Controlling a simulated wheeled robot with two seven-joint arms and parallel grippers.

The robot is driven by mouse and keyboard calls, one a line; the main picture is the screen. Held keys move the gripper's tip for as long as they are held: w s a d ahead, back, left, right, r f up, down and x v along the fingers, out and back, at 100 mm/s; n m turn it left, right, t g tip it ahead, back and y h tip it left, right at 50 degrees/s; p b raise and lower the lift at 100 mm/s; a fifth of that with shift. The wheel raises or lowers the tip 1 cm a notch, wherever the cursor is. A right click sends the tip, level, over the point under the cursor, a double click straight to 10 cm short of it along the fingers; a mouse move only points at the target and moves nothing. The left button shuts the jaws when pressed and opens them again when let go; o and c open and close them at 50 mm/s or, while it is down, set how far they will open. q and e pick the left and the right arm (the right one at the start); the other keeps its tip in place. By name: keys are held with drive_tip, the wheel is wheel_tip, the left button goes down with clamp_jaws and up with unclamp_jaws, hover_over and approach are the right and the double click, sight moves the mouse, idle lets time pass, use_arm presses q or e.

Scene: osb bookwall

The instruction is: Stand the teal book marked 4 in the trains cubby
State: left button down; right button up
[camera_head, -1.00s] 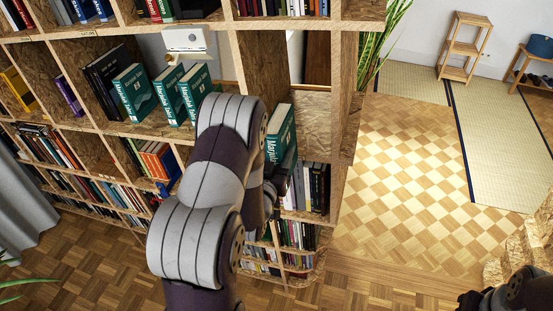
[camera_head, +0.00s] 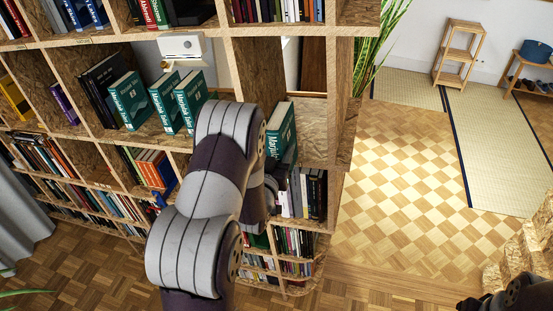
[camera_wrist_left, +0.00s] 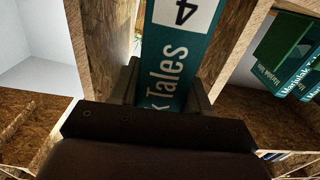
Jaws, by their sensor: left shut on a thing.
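The teal book marked 4 (camera_head: 281,130) is upright in my left gripper, in front of the open bay at the right end of the bookcase. In the left wrist view the book (camera_wrist_left: 178,50) shows its white label with a 4, between the two dark fingers. My left gripper (camera_wrist_left: 163,90) is shut on it; in the head view my own arm mostly hides this gripper. I cannot read which cubby is marked trains. Part of my right arm's dark end (camera_head: 492,303) shows at the bottom right; its fingers are unclear.
Three similar teal books (camera_head: 130,101) stand in the cubby to the left, beside dark books (camera_head: 100,85). A wooden upright (camera_head: 258,75) divides that cubby from the right bay. Books (camera_head: 305,190) fill the shelf below. The floor (camera_head: 410,170) to the right is clear.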

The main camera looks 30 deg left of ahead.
use_arm(q)
drive_tip(key=shift+b+x, duration=1.1)
drive_tip(key=shift+x, duration=2.2)
drive_tip(key=b+x, duration=0.4)
drive_tip(key=x, duration=0.7)
drive_tip(key=shift+b, duration=0.4)
drive_tip(key=shift+s+f+b, duration=0.1)
drive_tip(key=shift+f+b, duration=0.05)
drive_tip(key=shift+b, duration=0.2)
